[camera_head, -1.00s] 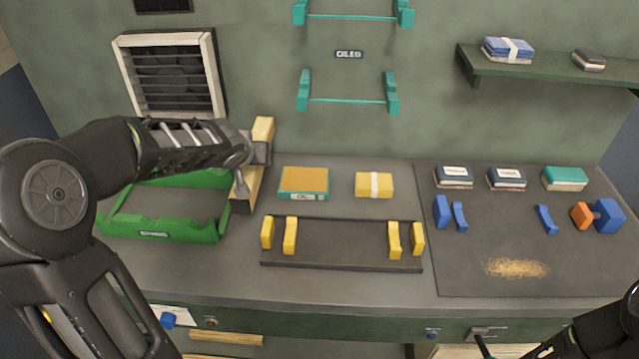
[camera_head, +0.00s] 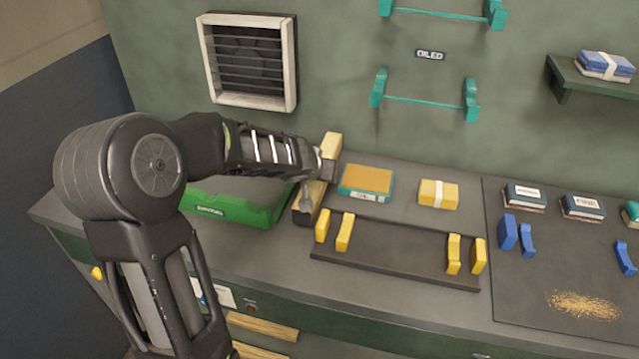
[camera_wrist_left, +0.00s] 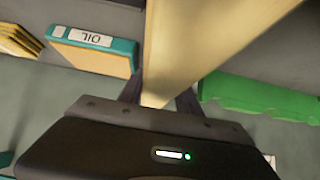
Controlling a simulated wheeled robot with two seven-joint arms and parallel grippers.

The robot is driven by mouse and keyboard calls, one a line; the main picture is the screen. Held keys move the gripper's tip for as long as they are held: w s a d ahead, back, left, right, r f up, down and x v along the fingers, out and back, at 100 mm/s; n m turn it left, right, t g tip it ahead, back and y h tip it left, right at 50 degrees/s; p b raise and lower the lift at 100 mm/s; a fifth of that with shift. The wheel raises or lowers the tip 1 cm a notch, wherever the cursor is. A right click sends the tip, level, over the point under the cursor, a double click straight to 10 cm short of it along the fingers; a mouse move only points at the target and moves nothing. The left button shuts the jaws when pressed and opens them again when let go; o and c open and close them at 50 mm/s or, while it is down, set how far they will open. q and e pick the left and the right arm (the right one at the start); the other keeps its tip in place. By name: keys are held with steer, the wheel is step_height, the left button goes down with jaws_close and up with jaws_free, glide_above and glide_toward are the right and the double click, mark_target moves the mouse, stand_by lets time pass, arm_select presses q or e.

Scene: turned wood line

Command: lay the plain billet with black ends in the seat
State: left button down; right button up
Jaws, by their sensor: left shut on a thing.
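My left gripper (camera_head: 322,174) is shut on a pale, plain wooden billet (camera_head: 332,143). The billet lies pointing from the wall toward the bench front, and its near end is black. Its far end shows no black in the head view. In the left wrist view, the billet (camera_wrist_left: 205,45) runs up between the fingers (camera_wrist_left: 158,98). A dark base (camera_head: 395,253) with yellow notched uprights (camera_head: 345,232) stands empty to the right of the billet. Teal wall brackets (camera_head: 425,101) are empty too. Which holder is the seat, I cannot tell. My right gripper is out of view.
A green cradle-like holder (camera_head: 228,208) is just left of the billet. A teal and orange oil box (camera_head: 366,182) and a yellow banded block (camera_head: 438,193) stand to its right. A dark mat (camera_head: 540,260) with blue uprights (camera_head: 507,232) lies farther right.

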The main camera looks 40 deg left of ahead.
arm_select(q)
steer(key=shift+f+b, duration=0.6)
steer(key=shift+f, duration=0.85)
steer(key=shift+f, duration=0.15)
steer(key=c, duration=1.1)
jaws_free()
